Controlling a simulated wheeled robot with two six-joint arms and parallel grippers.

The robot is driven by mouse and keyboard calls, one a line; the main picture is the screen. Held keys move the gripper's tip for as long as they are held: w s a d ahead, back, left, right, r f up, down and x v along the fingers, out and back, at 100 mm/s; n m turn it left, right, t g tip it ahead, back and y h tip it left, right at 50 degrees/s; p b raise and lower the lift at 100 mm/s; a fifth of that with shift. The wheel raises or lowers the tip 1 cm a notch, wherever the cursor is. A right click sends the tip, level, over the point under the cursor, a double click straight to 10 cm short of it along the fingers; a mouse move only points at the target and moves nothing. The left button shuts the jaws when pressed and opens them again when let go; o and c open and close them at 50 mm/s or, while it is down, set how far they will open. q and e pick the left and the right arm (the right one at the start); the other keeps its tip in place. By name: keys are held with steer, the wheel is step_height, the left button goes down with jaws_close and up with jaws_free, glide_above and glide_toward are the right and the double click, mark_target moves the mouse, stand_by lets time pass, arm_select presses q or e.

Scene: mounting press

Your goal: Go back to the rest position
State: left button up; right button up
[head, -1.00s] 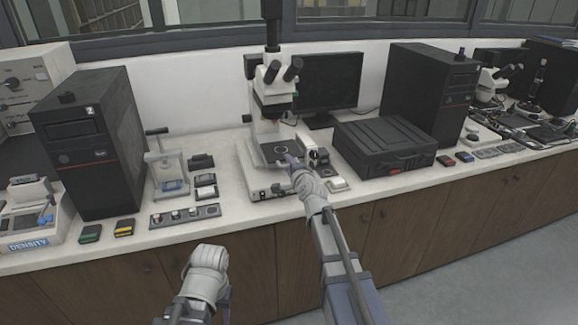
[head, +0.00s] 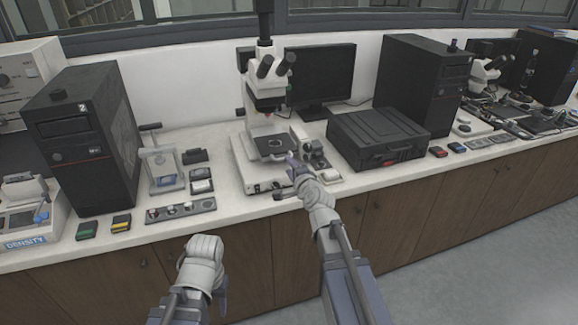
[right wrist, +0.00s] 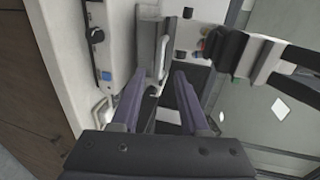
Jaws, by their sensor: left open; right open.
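My right gripper (head: 292,160) is at the front right of the microscope (head: 265,150), beside its stage. In the right wrist view its two purple fingers (right wrist: 160,88) stand apart with nothing held between them. My left gripper (head: 203,262) is low in front of the bench, clear of everything; its fingertips are mostly hidden by the wrist. The mounting press (head: 162,165), a small frame with a T-handle, stands on the bench left of the microscope.
A black computer tower (head: 85,140) stands left of the press. A sample strip (head: 180,209) lies at the bench's front edge. A black case (head: 378,138) and a monitor (head: 320,78) stand right of and behind the microscope. Floor space in front of the bench is free.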

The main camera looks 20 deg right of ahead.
steer(key=s+a+f+n+g+y, duration=0.2)
steer(key=s+a+f+n+g, duration=0.2)
steer(key=s+a+f+n, duration=0.3)
steer(key=s+a+f+n+g+y, duration=0.1)
steer(key=s+a+f+n+g, duration=0.35)
steer(key=a, duration=0.55)
steer(key=s+f+n+g+h, duration=0.2)
steer(key=s+n, duration=0.3)
steer(key=s, duration=0.3)
steer(key=s+f+n+g+h, duration=0.3)
steer(key=s+n+g, duration=0.2)
steer(key=s, duration=0.4)
steer(key=shift+s, duration=0.15)
